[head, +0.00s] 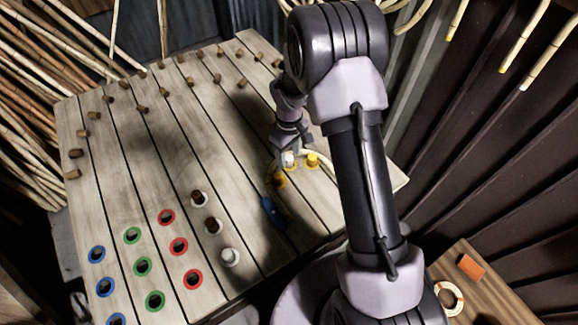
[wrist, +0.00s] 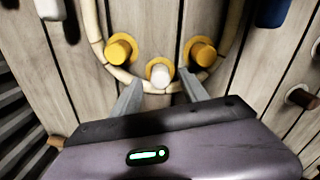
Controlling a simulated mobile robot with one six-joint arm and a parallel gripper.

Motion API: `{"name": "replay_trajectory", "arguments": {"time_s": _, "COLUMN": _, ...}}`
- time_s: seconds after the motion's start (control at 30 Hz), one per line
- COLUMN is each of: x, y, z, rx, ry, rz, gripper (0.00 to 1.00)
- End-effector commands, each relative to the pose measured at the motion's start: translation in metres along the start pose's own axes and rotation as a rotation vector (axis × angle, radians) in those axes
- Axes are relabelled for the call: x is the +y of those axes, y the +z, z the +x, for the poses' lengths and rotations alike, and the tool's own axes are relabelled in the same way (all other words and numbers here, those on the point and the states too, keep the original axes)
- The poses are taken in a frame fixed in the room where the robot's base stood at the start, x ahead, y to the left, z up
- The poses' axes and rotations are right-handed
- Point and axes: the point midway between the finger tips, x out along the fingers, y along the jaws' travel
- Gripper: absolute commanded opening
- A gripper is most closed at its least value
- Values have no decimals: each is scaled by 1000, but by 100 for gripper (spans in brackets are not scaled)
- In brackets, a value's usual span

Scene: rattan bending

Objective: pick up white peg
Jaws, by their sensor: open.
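The white peg (head: 289,160) stands in the plank board between two yellow pegs (head: 312,160). In the wrist view the white peg (wrist: 160,74) sits at the bottom of a U-shaped bend of rattan cane (wrist: 92,30). The yellow pegs, left (wrist: 121,49) and right (wrist: 202,52), stand just inside the same bend. My gripper (wrist: 159,80) is open, with one finger on each side of the white peg and visible gaps between. In the head view my gripper (head: 289,150) is small and partly hidden, over the peg area.
A blue piece (head: 271,212) lies at the cane's end. Another white peg-like piece (head: 229,257) stands near the front holes. Blue, green and red ringed holes (head: 143,266) fill the front left, and brown pegs (head: 162,64) stand along the back. A side table (head: 480,290) is at right.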

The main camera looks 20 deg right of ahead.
Motion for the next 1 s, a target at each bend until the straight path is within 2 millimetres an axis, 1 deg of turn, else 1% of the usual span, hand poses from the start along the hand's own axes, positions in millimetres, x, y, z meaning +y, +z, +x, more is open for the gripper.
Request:
{"name": "replay_trajectory", "arguments": {"time_s": 0.13, "x": 0, "y": -1, "z": -1, "rx": 1, "ry": 1, "rz": 0, "gripper": 52}}
{"name": "replay_trajectory", "arguments": {"time_s": 0.17, "x": 0, "y": -1, "z": -1, "rx": 1, "ry": 1, "rz": -1, "gripper": 50}}
{"name": "replay_trajectory", "arguments": {"time_s": 0.2, "x": 0, "y": -1, "z": -1, "rx": 1, "ry": 1, "rz": -1, "gripper": 42}}
{"name": "replay_trajectory", "arguments": {"time_s": 0.37, "x": 0, "y": 0, "z": -2, "rx": 1, "ry": 1, "rz": -1, "gripper": 11}}
{"name": "replay_trajectory", "arguments": {"time_s": 0.4, "x": 0, "y": 0, "z": -1, "rx": 1, "ry": 1, "rz": -1, "gripper": 3}}
{"name": "replay_trajectory", "arguments": {"time_s": 0.43, "x": 0, "y": 0, "z": -2, "rx": 1, "ry": 1, "rz": -1, "gripper": 0}}
{"name": "replay_trajectory", "arguments": {"time_s": 0.83, "x": 0, "y": -1, "z": -3, "rx": 1, "ry": 1, "rz": -1, "gripper": 0}}
{"name": "replay_trajectory", "arguments": {"time_s": 0.93, "x": 0, "y": -1, "z": -12, "rx": 2, "ry": 2, "rz": -1, "gripper": 0}}
{"name": "replay_trajectory", "arguments": {"time_s": 1.0, "x": 0, "y": -1, "z": -23, "rx": 2, "ry": 2, "rz": -2, "gripper": 0}}
